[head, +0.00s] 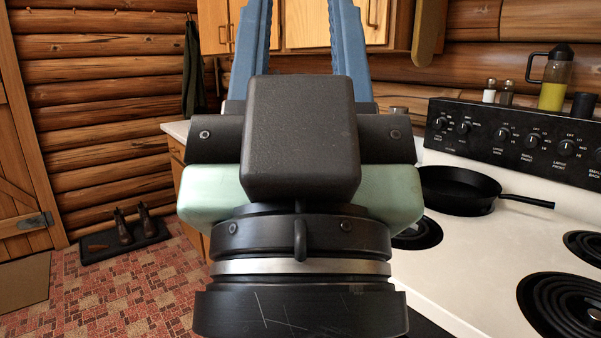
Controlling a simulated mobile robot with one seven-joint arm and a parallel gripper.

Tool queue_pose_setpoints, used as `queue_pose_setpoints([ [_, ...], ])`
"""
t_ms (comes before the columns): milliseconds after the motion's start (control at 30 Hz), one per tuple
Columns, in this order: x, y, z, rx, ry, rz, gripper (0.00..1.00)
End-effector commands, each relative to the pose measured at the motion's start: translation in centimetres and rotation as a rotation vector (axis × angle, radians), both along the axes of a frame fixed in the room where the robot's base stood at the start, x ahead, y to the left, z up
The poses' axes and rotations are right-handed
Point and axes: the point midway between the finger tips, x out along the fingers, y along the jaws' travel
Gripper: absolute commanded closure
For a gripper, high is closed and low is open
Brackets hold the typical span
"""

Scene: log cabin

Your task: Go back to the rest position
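My gripper (301,22) fills the upper middle of the head view and points up and away from me. Its two blue fingers stand wide apart, and the cabinet doors show through the gap. The fingertips are cut off by the top edge of the picture. I see nothing held between the visible parts of the fingers. The dark and pale green wrist hides part of the counter and stove behind it.
A white stove (470,270) with coil burners is at the right, close to my arm. A black pan (458,188) sits at its back, handle pointing right. A bottle of yellow liquid (553,90) stands behind. Shoes on a mat (98,246) lie left; tiled floor (140,290) is open.

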Motion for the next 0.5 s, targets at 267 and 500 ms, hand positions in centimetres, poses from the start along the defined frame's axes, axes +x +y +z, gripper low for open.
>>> queue_pose_setpoints([
  [267,0.0,0.0,10.1,-0.001,0.001,0.001,0.60],
  [500,0.0,0.0,17.2,-0.001,0.001,0.001,0.60],
])
